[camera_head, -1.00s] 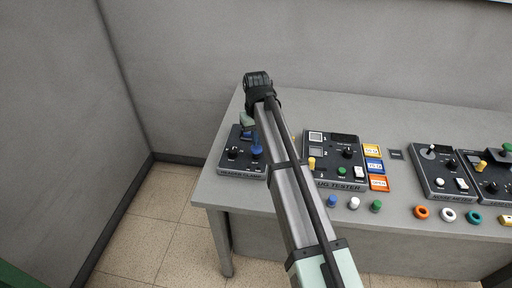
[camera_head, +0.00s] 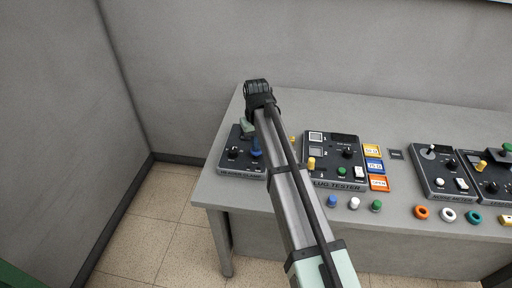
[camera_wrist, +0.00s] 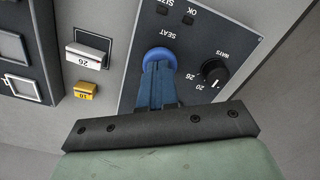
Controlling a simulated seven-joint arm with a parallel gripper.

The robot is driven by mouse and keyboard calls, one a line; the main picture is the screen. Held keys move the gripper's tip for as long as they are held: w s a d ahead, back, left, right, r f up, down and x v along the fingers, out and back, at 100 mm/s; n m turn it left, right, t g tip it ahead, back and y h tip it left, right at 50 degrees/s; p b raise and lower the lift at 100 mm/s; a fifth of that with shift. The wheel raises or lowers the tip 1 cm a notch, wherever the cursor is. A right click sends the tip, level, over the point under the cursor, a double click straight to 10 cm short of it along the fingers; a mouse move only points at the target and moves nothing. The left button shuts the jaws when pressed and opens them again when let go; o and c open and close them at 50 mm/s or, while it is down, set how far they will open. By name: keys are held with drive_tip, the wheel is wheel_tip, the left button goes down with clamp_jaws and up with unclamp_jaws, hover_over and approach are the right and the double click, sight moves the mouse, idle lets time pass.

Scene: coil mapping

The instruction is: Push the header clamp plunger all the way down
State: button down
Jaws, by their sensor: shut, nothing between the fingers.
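The header clamp (camera_head: 241,164) is the dark panel at the left end of the table in the head view. Its plunger (camera_head: 257,154) has a round blue cap, which also shows beside the word SEAT in the wrist view (camera_wrist: 159,54). My gripper (camera_wrist: 159,74) has its blue fingers shut and empty. In the wrist view their tips overlap the near side of the cap; I cannot tell whether they press on it. In the head view my gripper (camera_head: 254,137) is just above the cap. The fingers hide part of the cap and the plunger's stem.
A dark knob (camera_wrist: 215,71) marked WAYS sits beside the plunger. A white-and-red piece marked 26 (camera_wrist: 84,57) and a yellow piece (camera_wrist: 86,91) lie beside the panel. The plug tester (camera_head: 334,161) stands to the right in the head view.

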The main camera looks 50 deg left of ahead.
drive_tip(key=shift+f, duration=0.75)
drive_tip(key=shift+r, duration=0.1)
idle(0.5)
drive_tip(key=shift+r, duration=4.15)
